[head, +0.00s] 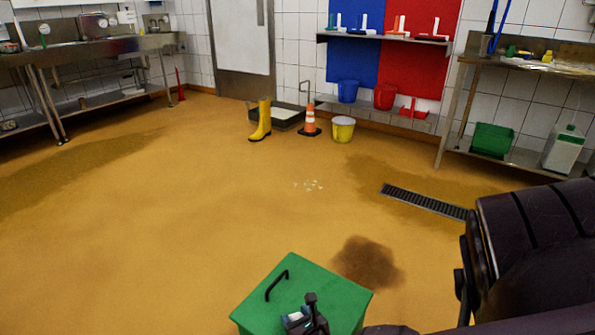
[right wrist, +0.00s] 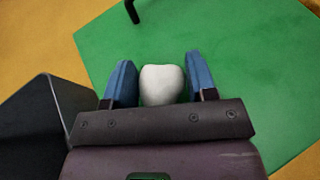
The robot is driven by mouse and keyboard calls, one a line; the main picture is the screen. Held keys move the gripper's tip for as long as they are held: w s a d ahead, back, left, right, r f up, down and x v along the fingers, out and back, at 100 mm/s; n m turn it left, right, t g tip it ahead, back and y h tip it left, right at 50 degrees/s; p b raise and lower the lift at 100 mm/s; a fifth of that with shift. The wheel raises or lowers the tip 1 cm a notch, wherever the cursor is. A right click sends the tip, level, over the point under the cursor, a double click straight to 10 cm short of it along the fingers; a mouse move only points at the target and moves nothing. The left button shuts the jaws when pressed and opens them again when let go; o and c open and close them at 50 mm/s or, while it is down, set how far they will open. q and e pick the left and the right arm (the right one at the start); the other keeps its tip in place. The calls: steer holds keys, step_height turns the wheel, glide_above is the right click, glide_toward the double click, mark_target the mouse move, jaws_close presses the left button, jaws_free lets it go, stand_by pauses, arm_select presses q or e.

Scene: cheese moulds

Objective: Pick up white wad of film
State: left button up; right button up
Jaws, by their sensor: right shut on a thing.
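The white wad of film (right wrist: 162,86) is a smooth, rounded lump between the two blue fingers of my right gripper (right wrist: 162,72) in the right wrist view. The gripper is shut on it, with a finger on each side. In the head view my right gripper (head: 304,318) is at the bottom, over the green lid (head: 335,291). There the wad is too small to make out clearly. The green lid also fills much of the right wrist view (right wrist: 245,60). I cannot tell whether the wad touches the lid. My left gripper is not in view.
The lid has a black handle (head: 276,285). A brown stain (head: 368,262) and pale scraps (head: 308,185) lie on the open orange floor. A drain grate (head: 425,202), yellow boot (head: 261,120), traffic cone (head: 310,121) and yellow bucket (head: 342,131) are farther back.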

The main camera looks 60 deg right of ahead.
step_height(320, 180, up, 11)
steer(key=p, duration=0.5)
arm_select(q)
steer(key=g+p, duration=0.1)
steer(key=p, duration=0.1)
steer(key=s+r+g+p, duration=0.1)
steer(key=p, duration=0.1)
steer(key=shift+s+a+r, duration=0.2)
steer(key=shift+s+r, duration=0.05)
arm_select(e)
step_height(320, 180, up, 8)
glide_above(294, 315)
steer(key=shift+s+d+f, duration=0.1)
steer(key=shift+s+f, duration=0.1)
steer(key=shift+s, duration=0.1)
